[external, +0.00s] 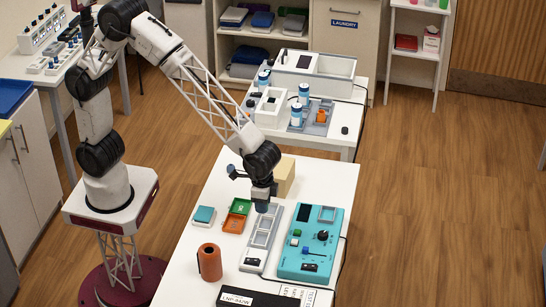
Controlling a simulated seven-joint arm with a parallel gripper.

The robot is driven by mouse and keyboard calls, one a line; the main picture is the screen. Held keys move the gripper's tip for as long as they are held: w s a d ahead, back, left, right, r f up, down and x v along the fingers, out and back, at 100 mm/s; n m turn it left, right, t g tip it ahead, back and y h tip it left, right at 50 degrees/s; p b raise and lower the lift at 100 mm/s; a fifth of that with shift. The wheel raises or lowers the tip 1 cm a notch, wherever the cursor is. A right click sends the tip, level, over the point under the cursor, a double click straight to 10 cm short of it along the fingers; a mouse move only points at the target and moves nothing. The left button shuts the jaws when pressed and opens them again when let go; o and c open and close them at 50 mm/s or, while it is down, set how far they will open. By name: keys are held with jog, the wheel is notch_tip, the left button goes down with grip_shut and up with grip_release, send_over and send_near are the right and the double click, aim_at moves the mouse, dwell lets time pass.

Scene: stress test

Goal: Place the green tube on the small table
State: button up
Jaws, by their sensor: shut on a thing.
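My gripper (262,206) points down over the near white table, at the far end of a long grey tray (255,245) with recesses. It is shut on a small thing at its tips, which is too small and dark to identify. I cannot make out a green tube for sure. A small green tray (240,206) and an orange tray (233,223) lie just left of the gripper. The near white table (325,172) and a smaller-looking white table (343,138) behind it both show; I cannot tell which is the small table.
A turquoise device (335,235) stands right of the grey tray. An orange cylinder (209,262), a teal-topped box (204,215), a beige block (285,175) and a black labelled case (265,298) are also on the near table. The rear table holds blue-and-white bottles (297,114) and grey equipment.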

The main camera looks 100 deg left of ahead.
jog(key=s+f, duration=0.3)
jog(key=s, duration=2.1)
jog(key=shift+s+d+f, duration=0.1)
jog(key=shift+f, duration=1.2)
jog(key=shift+d+f, duration=0.1)
jog(key=shift+f, duration=1.2)
send_over(232, 247)
jog(key=shift+a+f, duration=0.1)
jog(key=shift+f, duration=0.65)
jog(key=shift+f, duration=0.1)
jog(key=shift+f, duration=1.65)
jog(key=shift+f, duration=0.15)
